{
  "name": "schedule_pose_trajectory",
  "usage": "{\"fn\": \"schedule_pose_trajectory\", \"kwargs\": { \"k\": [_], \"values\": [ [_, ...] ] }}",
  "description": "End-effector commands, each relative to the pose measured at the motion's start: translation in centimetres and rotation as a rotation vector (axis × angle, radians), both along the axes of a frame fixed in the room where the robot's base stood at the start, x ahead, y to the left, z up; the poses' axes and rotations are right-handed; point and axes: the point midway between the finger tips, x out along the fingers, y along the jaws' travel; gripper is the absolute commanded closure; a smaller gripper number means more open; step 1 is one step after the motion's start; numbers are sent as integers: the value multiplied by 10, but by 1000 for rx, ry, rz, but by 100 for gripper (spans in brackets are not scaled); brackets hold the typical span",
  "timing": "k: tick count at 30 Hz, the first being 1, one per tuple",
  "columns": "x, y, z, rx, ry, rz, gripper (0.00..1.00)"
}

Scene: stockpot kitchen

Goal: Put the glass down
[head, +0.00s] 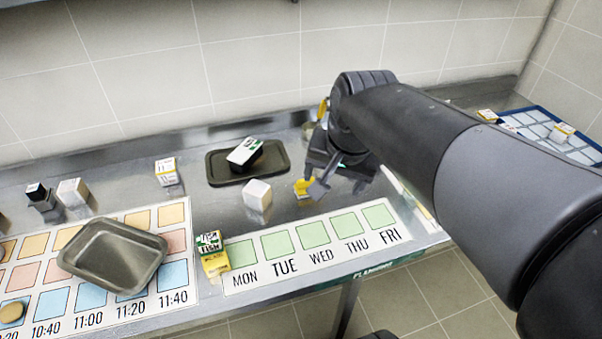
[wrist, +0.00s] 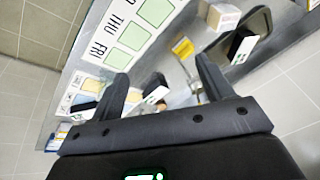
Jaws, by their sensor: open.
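I cannot make out a glass in either view. My gripper (head: 339,186) is low over the right part of the metal counter, just behind the weekday strip, and is open. In the wrist view its two fingers (wrist: 163,85) stand wide apart. A black item with a white and green label (wrist: 155,90) shows between them, and I see no finger touching it. A yellow-and-white block (head: 304,188) is just left of the gripper in the head view; it also shows in the wrist view (wrist: 183,48). My arm and gripper hide part of the counter.
A dark tray (head: 218,171) bears a black, white-labelled block (head: 245,152). A white block (head: 257,195) stands before it. A metal tray (head: 112,252) lies on the time chart. The weekday strip (head: 315,256) lines the front edge. A blue gridded board (head: 545,131) is far right.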

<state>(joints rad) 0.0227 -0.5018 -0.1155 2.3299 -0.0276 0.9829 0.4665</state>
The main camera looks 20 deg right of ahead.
Motion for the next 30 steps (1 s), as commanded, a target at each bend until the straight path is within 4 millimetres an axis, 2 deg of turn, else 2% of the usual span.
{"fn": "schedule_pose_trajectory", "kwargs": {
  "k": [3, 6, 10, 30],
  "values": [
    [-25, 24, 0, -84, -74, 236, 27],
    [-39, 37, -3, -149, -115, 387, 27],
    [-50, 46, -6, -206, -147, 504, 27],
    [-53, 48, -7, -225, -155, 544, 27]
  ]
}}
